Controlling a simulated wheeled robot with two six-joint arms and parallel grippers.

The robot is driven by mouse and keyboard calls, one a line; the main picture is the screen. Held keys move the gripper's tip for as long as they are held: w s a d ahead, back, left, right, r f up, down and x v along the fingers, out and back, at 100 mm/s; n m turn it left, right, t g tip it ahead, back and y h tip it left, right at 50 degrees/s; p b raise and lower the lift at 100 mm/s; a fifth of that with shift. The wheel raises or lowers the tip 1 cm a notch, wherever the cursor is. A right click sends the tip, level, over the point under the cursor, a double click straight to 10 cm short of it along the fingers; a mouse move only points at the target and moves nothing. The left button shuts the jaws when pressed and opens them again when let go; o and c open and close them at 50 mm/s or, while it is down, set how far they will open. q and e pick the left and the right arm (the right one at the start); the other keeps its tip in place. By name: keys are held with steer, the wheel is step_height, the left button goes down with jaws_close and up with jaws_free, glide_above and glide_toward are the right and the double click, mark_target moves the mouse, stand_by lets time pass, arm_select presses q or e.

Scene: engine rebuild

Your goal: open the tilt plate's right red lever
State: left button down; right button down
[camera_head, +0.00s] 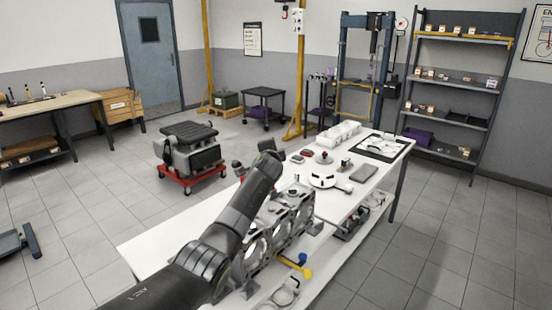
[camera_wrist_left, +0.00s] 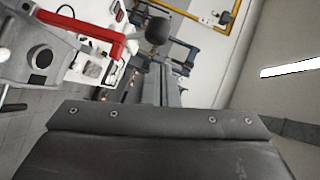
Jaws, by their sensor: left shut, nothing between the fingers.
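A red lever (camera_wrist_left: 85,35) shows at the upper left of the left wrist view, lying across a grey metal part (camera_wrist_left: 35,60) with a round dark bore. A dark ball knob (camera_wrist_left: 158,30) sits near its right end. My left gripper (camera_wrist_left: 160,118) fills the bottom of that view, shut and empty, with a visible gap to the lever. In the head view, my left arm reaches over the bench, its gripper end (camera_head: 268,148) raised above a grey metal frame (camera_head: 292,220) with large round openings.
An engine on a red dolly (camera_head: 190,180) stands on the floor behind.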

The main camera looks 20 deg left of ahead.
arm_select(q)
steer(key=a, duration=0.1)
steer(key=w+a, duration=0.1)
steer(key=a, duration=0.1)
steer(key=shift+r, duration=0.15)
steer(key=shift+a, duration=0.1)
stand_by(0.4)
